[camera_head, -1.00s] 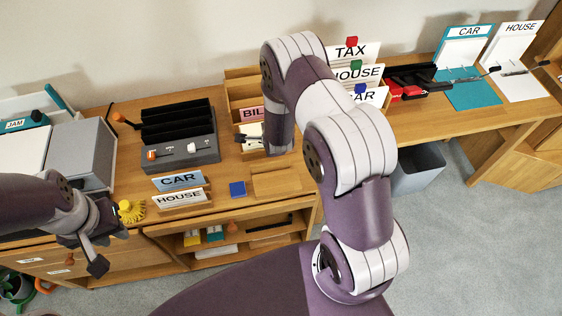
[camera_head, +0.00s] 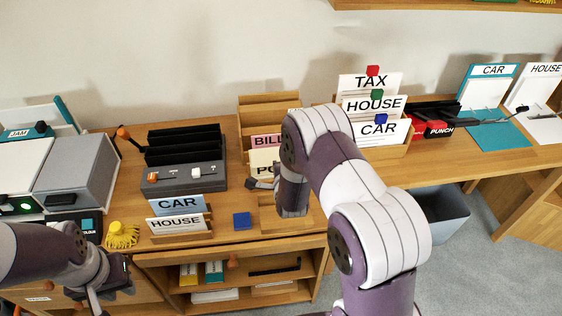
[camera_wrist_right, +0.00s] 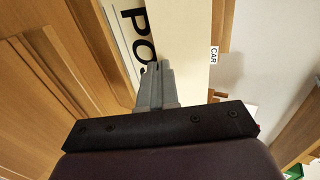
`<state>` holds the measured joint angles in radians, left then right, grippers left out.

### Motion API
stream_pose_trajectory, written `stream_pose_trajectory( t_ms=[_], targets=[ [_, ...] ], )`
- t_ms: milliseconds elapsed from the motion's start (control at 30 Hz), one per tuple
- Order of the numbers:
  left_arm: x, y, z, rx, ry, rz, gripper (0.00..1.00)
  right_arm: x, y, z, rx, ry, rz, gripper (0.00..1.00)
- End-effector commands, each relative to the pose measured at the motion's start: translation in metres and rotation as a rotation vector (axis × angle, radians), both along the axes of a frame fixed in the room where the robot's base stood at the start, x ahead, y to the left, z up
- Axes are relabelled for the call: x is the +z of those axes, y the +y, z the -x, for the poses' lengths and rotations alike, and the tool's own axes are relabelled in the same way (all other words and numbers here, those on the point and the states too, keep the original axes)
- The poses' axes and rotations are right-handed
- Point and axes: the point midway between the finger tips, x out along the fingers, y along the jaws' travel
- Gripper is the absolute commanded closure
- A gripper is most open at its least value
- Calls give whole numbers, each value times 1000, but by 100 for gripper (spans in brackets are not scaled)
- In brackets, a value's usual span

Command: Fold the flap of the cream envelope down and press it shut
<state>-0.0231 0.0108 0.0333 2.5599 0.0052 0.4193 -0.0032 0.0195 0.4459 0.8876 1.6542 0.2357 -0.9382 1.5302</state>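No loose envelope can be told apart for certain. A cream panel (camera_wrist_right: 188,40) runs up the right wrist view beside a white card lettered "PO" (camera_wrist_right: 130,35). In the head view a pale card with "PO" (camera_head: 264,158) stands in the wooden sorter below the pink "BILL" card. My right gripper (camera_head: 262,184) is just in front of it, low over the desk. In the right wrist view its fingers (camera_wrist_right: 157,68) are close together, against or just in front of the cream panel's edge. Contact is unclear. My left gripper (camera_head: 108,294) is open and empty at lower left, partly cropped.
A grey unit with black slots (camera_head: 185,160), CAR and HOUSE cards (camera_head: 178,214), a blue block (camera_head: 242,220) and a yellow brush-like item (camera_head: 121,236) occupy the desk. A wooden tray (camera_head: 285,220) lies beneath my right gripper. A TAX/HOUSE/CAR rack (camera_head: 372,108) stands right.

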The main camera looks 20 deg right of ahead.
Motion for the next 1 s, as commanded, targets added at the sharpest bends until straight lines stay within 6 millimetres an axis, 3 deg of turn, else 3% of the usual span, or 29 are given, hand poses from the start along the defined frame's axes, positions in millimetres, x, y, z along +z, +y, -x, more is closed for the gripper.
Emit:
stream_pose_trajectory(
  t_ms=[467, 1000],
  targets=[
    [-1, 0, 0, 0, 0, 0, 71, 0, 0, 0, 0, 2, 0, 100],
    [11, 0, 0, 0, 0, 0, 71, 18, 0, -2, 0, 0, 0, 100]
  ],
)
